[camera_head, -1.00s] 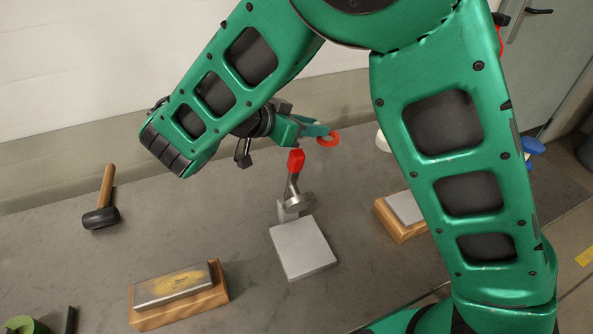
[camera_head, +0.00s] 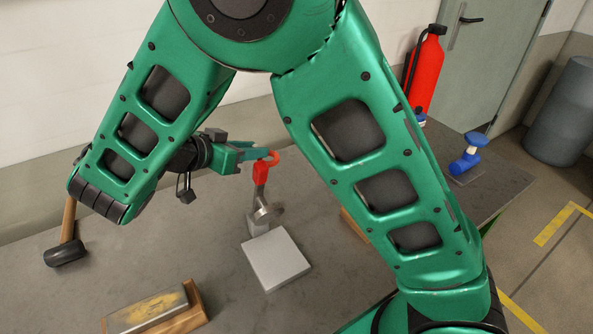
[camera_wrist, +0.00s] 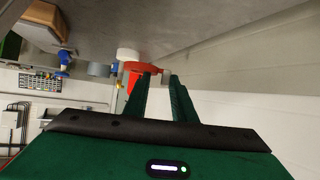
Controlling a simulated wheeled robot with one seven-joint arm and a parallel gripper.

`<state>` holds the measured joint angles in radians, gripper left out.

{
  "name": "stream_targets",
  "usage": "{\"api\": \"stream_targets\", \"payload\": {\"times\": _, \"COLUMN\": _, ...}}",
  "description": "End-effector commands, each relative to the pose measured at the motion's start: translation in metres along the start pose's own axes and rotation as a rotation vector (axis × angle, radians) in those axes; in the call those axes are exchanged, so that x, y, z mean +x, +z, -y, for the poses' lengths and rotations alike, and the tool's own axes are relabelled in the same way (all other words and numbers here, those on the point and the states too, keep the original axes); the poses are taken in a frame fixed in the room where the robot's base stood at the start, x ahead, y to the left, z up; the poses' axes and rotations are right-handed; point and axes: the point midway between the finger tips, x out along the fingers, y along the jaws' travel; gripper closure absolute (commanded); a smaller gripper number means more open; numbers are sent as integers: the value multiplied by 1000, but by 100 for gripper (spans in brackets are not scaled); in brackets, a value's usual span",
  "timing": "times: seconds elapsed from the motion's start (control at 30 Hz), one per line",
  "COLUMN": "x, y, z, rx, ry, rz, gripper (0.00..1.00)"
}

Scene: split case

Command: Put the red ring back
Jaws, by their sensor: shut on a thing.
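The red ring (camera_head: 273,156) is at the tips of my gripper (camera_head: 262,156), which is shut on it above the bench. In the head view the ring appears just above the red grip (camera_head: 261,172) of a metal lever clamp; whether they touch I cannot tell. The clamp stands by a grey square plate (camera_head: 276,260). In the wrist view the red ring (camera_wrist: 139,69) shows at the fingertips (camera_wrist: 160,77), partly hidden by them. A white round thing (camera_wrist: 128,54) appears close behind it.
A mallet (camera_head: 66,250) and a sharpening stone on a wooden base (camera_head: 150,312) lie on the left. A blue tool (camera_head: 468,155) stands at the far right end of the bench. A red extinguisher (camera_head: 427,70) is behind. My arm hides part of the bench.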

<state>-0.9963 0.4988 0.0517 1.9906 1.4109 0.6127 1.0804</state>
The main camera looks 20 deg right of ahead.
Motion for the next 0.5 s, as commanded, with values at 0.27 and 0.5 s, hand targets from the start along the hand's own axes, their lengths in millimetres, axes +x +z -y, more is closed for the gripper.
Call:
{"api": "stream_targets", "payload": {"times": 0.27, "x": 63, "y": 3, "z": -20, "rx": 0, "ry": 6, "rz": -1, "gripper": 100}}
{"api": "stream_targets", "payload": {"times": 0.5, "x": 105, "y": 7, "z": -31, "rx": -1, "ry": 4, "rz": 1, "gripper": 100}}
